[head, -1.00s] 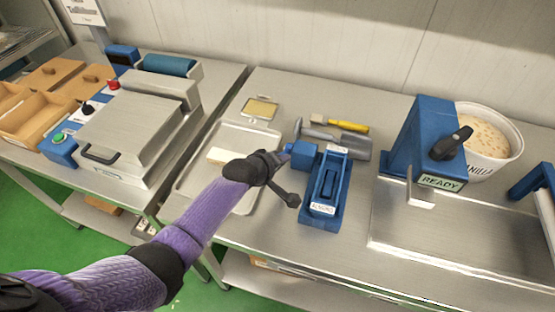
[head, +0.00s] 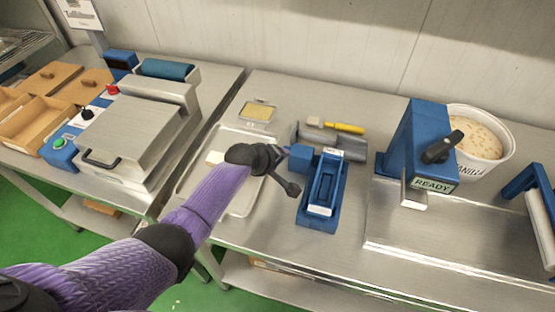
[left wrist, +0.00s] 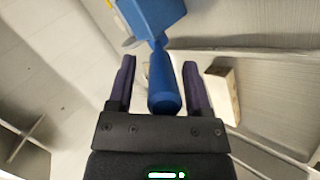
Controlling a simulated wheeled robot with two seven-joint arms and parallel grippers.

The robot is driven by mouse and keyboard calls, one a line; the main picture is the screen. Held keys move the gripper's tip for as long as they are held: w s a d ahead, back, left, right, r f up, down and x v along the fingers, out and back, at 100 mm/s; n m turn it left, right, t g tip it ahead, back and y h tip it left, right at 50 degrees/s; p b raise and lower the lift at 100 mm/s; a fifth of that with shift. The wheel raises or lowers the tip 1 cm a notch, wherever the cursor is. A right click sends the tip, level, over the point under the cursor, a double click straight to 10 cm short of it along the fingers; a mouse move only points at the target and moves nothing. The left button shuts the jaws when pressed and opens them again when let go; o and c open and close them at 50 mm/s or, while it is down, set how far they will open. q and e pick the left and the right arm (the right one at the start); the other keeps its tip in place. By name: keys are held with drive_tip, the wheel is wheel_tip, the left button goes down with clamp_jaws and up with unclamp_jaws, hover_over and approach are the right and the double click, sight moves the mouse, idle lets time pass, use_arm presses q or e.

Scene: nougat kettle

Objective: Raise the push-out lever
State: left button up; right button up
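A blue push-out unit (head: 304,213) stands on the steel table in the middle of the head view, with a blue block (head: 302,159) at its left. In the left wrist view a rounded blue lever handle (left wrist: 164,88) runs down from a blue block (left wrist: 153,14). My left gripper (head: 285,170) is beside the block in the head view. In the left wrist view my left gripper (left wrist: 160,75) is open, with one finger on each side of the handle and gaps visible. The handle is mostly hidden in the head view. My right gripper is out of view.
A steel tray (head: 243,208) lies under my left gripper. A scraper with a yellow handle (head: 345,128) lies behind the unit. A blue stand with a READY label (head: 433,186) and a vanilla tub (head: 497,166) are at the right. A steel press (head: 125,133) stands at the left.

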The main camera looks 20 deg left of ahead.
use_arm(q)
drive_tip(key=shift+s+a+r+p, duration=0.1)
drive_tip(key=shift+s+r+p, duration=0.1)
drive_tip(key=shift+r+p, duration=0.2)
drive_tip(key=p+v, duration=0.4)
drive_tip(key=v, duration=0.5)
drive_tip(key=shift+p, duration=0.3)
drive_tip(key=shift+s+f, duration=0.1)
drive_tip(key=shift+s, duration=0.05)
